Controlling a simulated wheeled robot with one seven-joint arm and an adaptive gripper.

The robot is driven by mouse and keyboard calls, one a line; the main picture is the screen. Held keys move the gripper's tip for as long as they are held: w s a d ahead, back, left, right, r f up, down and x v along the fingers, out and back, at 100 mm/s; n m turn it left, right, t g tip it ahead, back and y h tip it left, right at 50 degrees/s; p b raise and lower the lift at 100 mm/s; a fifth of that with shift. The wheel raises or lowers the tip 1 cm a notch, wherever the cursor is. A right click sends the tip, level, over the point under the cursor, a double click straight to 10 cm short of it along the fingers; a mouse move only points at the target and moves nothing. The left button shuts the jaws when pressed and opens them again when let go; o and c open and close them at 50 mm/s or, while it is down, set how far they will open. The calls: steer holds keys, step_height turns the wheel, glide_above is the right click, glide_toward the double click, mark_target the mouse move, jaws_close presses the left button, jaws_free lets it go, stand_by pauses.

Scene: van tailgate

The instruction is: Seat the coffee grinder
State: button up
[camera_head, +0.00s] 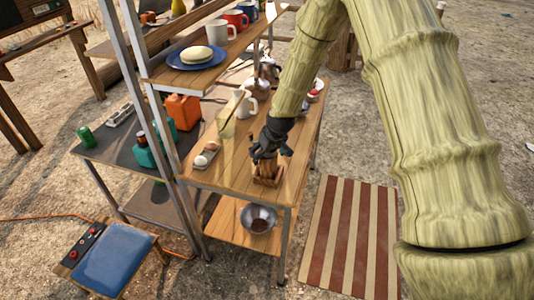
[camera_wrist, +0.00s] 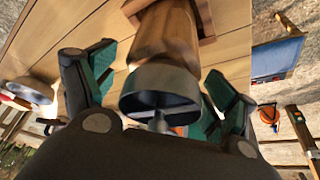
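The coffee grinder (camera_wrist: 165,45) has a wooden body and a dark metal top with a cross-bar. In the wrist view its lower end meets a square wooden holder (camera_wrist: 207,16); how deep it sits is hidden. The holder (camera_head: 267,180) stands near the front end of the wooden table in the head view, with the grinder's wood (camera_head: 266,169) showing just above it. My gripper (camera_head: 268,155) is over the holder, pointing down. In the wrist view my gripper (camera_wrist: 160,75) has its green-padded fingers apart on both sides of the grinder, with gaps visible.
Left of the holder on the table (camera_head: 225,178) lies a small tray with a white item (camera_head: 205,155). A white mug (camera_head: 246,104) and kettle stand behind. A metal upright (camera_head: 165,130) and upper shelf with a blue plate (camera_head: 196,58) rise at left. A metal bowl (camera_head: 258,218) sits below.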

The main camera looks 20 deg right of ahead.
stand_by(0.3)
steer(key=v, duration=1.2)
steer(key=shift+w, duration=0.1)
stand_by(0.4)
steer(key=shift+m+g, duration=0.4)
steer(key=shift+g, duration=0.3)
steer(key=s+f, duration=0.3)
steer(key=f, duration=0.1)
steer(key=s+f, duration=0.3)
steer(key=f, duration=0.2)
steer(key=s+f, duration=0.3)
steer(key=f, duration=0.2)
steer(key=shift+b, duration=0.35)
steer(key=s+f+g, duration=0.1)
steer(key=s+f, duration=0.5)
steer(key=s, duration=0.6)
steer(key=s+f+m+g+b, duration=0.1)
steer(key=s+f, duration=0.6)
steer(key=s, duration=0.5)
steer(key=s+f+g, duration=0.1)
steer(key=s+f, duration=0.6)
steer(key=s, duration=0.5)
steer(key=shift+a+m+h+b, duration=0.3)
steer(key=shift+a+m+h, duration=0.05)
steer(key=shift+m+h, duration=0.05)
steer(key=shift+s, duration=0.1)
